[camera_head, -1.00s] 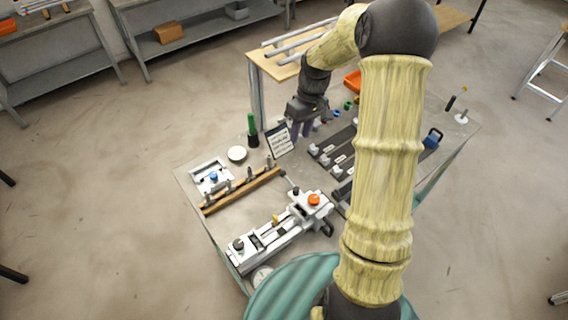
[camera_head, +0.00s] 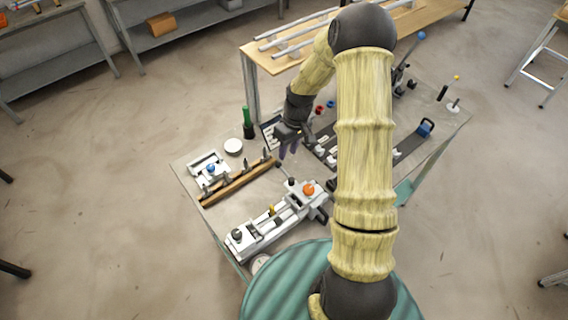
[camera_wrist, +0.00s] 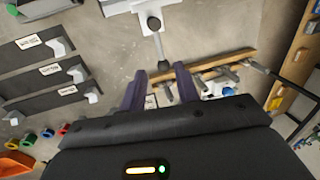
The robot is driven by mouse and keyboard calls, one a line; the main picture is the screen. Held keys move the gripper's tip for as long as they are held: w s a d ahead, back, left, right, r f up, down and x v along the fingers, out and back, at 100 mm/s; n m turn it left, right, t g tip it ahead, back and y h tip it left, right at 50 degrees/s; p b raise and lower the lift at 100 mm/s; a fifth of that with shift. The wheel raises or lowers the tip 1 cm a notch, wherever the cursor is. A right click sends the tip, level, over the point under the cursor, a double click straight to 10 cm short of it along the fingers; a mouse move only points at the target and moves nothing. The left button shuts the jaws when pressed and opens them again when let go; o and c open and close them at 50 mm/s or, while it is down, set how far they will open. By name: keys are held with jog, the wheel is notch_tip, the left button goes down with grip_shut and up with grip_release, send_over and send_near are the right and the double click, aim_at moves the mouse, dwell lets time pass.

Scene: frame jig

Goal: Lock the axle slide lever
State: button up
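A white slide fixture (camera_head: 262,226) with an orange knob (camera_head: 308,188) lies at the front of the table in the head view. A short grey lever (camera_head: 284,172) sticks out from its far end. In the wrist view this lever (camera_wrist: 159,44) runs down from a black pivot on the white fixture (camera_wrist: 128,5) to a dark tip. No label shows on it. My gripper (camera_head: 287,150) is above the table, beyond the lever's tip in the head view. In the wrist view my gripper (camera_wrist: 161,78) has its purple fingers apart and empty, with the lever tip appearing between them; the height gap is unclear.
A wooden bar with upright pegs (camera_head: 240,186) lies left of my gripper, close to the lever. Dark labelled rails (camera_wrist: 45,75) lie on the other side. A green-handled tool (camera_head: 247,122) and a white disc (camera_head: 233,146) stand at the back left.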

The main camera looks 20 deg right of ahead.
aim_at(284, 170)
jog(key=f, duration=0.2)
jog(key=a+f+p, duration=0.1)
jog(key=f, duration=0.2)
jog(key=f+p, duration=0.1)
jog(key=f, duration=0.1)
jog(key=shift+s+a+f, duration=0.2)
jog(key=shift+s+f, duration=0.15)
jog(key=shift+c, duration=0.4)
